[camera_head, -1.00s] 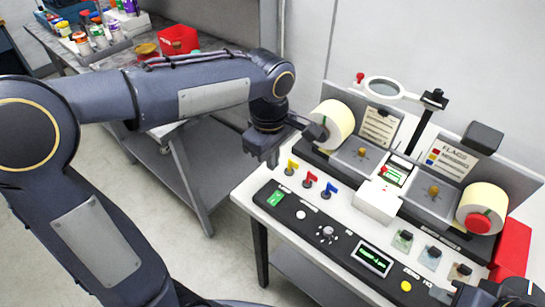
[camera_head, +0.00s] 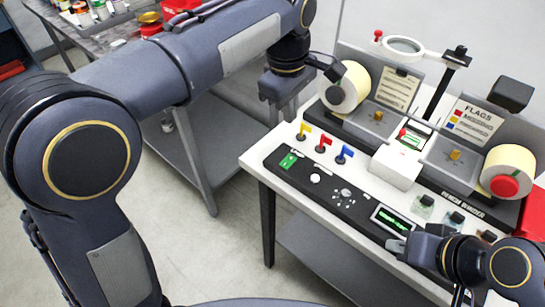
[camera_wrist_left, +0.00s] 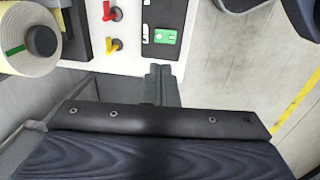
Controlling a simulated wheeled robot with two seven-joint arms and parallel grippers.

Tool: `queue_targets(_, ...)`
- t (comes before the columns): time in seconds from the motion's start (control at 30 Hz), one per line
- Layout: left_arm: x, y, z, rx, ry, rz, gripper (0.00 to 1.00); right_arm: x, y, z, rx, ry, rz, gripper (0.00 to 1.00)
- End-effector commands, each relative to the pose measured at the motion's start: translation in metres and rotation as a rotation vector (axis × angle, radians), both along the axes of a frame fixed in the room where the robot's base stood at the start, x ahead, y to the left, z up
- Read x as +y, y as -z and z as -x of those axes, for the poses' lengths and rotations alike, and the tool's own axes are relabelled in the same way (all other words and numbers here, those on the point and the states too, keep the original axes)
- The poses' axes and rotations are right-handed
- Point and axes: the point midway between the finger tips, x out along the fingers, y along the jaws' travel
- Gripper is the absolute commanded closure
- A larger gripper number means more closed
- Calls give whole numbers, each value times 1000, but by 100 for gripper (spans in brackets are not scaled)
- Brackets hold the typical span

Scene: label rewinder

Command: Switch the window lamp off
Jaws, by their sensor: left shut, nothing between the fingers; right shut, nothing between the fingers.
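The rewinder's small window (camera_head: 413,139) glows green and white on the white block at the machine's middle. A small red knob or lever (camera_head: 403,132) stands beside it; I cannot tell which control works the lamp. My left gripper (camera_head: 282,95) is shut and empty, off the bench's left end near the left roll. Its fingers (camera_wrist_left: 160,78) also show in the left wrist view, near the bench edge. My right gripper (camera_head: 397,246) is shut and empty by the front panel, next to the green-lit display (camera_head: 393,222).
The front panel has a green rocker switch (camera_head: 288,161), and red, yellow and blue levers (camera_head: 323,145) stand behind it. Label rolls sit at the left (camera_head: 348,90) and right (camera_head: 507,170). A ring magnifier (camera_head: 404,45) stands behind. A grey side table (camera_head: 110,50) is at left.

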Motion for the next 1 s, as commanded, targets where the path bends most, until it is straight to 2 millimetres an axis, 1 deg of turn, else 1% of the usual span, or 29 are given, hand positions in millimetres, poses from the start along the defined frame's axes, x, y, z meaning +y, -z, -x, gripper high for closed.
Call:
queue_targets(0.3, -1, 0, 0, -2, 2, 0, 100, 0, 0, 0, -1, 0, 0, 100)
queue_targets(0.37, -1, 2, 0, -1, 2, -1, 100, 0, 0, 0, -1, 0, 0, 100)
queue_targets(0.47, -1, 11, -1, 1, 2, -2, 100, 0, 1, 0, -1, 0, 0, 100)
queue_targets(0.57, -2, 27, -2, 2, 2, -3, 100, 0, 3, 0, -1, 0, 0, 100)
queue_targets(0.9, -7, 98, -9, 3, 1, -3, 100, 0, 6, 0, 0, 0, 0, 100)
queue_targets(1.0, -8, 114, -11, 2, 0, -3, 100, 0, 6, 0, 0, 0, 0, 100)
